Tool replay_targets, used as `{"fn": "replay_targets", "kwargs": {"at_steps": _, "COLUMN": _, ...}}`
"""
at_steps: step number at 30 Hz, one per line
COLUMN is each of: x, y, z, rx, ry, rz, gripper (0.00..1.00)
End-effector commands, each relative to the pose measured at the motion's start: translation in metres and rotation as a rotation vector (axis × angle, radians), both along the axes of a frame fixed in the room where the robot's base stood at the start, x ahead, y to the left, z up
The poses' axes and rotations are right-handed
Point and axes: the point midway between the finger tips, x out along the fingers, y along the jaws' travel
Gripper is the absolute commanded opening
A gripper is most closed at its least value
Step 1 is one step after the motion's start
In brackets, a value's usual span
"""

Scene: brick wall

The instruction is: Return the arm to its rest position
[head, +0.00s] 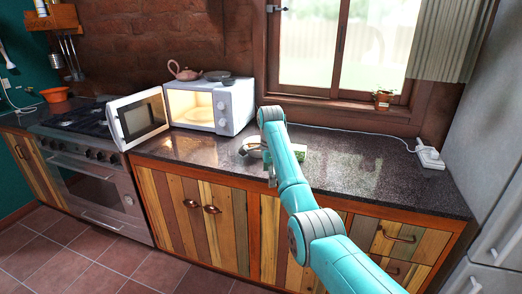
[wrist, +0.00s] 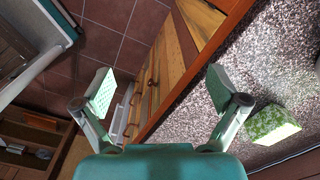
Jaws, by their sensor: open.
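Below the fingers are the counter's front edge, the wooden cabinet fronts and the tiled floor. In the head view the gripper is partly hidden by my arm. A green speckled block (wrist: 270,125) lies on the counter (wrist: 205,85), beside the right finger and apart from it. It also shows in the head view (head: 300,153), partly behind my arm.
A lit microwave (head: 236,106) stands on the counter with its door (head: 138,118) swung open to the left. A teapot (head: 184,73) sits on top. A stove (head: 90,160) is at left. The counter's right part is clear up to a white socket block (head: 430,158).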

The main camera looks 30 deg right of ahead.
Motion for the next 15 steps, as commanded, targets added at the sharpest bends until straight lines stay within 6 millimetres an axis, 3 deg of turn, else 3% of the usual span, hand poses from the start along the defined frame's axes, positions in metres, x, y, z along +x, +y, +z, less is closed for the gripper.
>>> {"fn": "replay_targets", "kwargs": {"at_steps": 15, "x": -0.0003, "y": 0.0018, "z": -0.0068, "rx": -0.001, "ry": -0.002, "rz": 0.008, "gripper": 0.96}}
